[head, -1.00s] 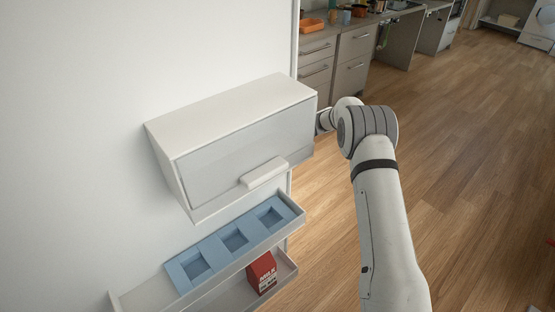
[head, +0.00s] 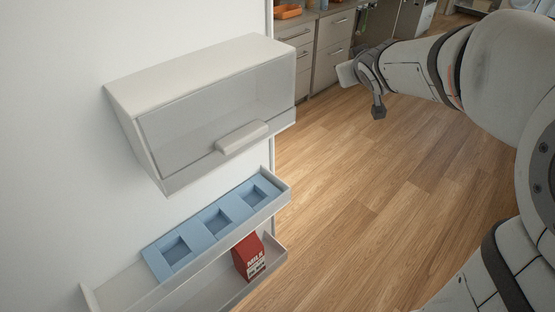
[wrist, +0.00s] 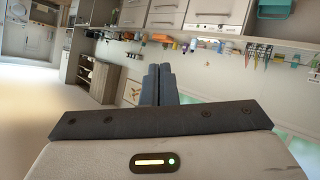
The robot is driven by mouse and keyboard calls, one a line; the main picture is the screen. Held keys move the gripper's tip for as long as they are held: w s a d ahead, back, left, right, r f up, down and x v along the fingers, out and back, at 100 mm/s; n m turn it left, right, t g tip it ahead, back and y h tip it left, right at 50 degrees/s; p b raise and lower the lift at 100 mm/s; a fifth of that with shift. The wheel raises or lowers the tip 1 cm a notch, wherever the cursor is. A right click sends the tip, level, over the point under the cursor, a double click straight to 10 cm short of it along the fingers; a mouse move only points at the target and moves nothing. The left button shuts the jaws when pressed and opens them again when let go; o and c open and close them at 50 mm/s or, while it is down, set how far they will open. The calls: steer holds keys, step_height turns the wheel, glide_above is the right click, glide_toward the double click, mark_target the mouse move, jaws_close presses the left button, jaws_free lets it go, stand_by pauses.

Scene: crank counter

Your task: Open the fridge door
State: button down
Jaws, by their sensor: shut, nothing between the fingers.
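The fridge door (head: 60,130) stands open at the left of the head view, its white inner face and door bins toward me. Its free edge runs down beside the bins. My gripper (head: 378,108) is in the open to the right of that edge, apart from the door. In the wrist view the two dark fingers of my gripper (wrist: 158,85) are together, with nothing held. The door's outer face and handle are hidden.
The door carries a lidded bin (head: 215,105), a blue tray (head: 218,222) and a red milk carton (head: 248,257) on a lower shelf. Grey kitchen cabinets (head: 332,50) stand behind. The wooden floor (head: 370,200) right of the door is clear.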

steer(key=s+d+f+m+g+h+b, duration=0.1)
steer(key=s+d+f+b, duration=0.15)
steer(key=s, duration=0.55)
steer(key=s+d+f+m+g+h+b, duration=0.1)
steer(key=s+d+f+g+h, duration=0.1)
steer(key=s+d+f, duration=0.35)
steer(key=w+a+r+n+t+y+b, duration=0.1)
steer(key=w+a+r+n+t+y, duration=0.15)
steer(key=r, duration=0.25)
steer(key=w+a+r+n+t+y+b, duration=0.1)
steer(key=w+a+r+n+t+b, duration=0.15)
steer(key=r, duration=0.25)
steer(key=w+a+r+n+g+y+b, duration=0.1)
steer(key=w+a+r+n+y+b, duration=0.1)
steer(key=a+n+y, duration=0.65)
steer(key=s+a+f+n+g+h+b, duration=0.2)
steer(key=s+f+n+g+b, duration=0.1)
steer(key=s+f+n+g, duration=0.85)
steer(key=w+a+f+g, duration=0.1)
steer(key=w+a+f, duration=0.1)
steer(key=a+f, duration=0.2)
steer(key=w+a+f+m+g, duration=0.1)
steer(key=w+a+f, duration=0.1)
steer(key=a+f, duration=0.3)
steer(key=shift+w, duration=0.4)
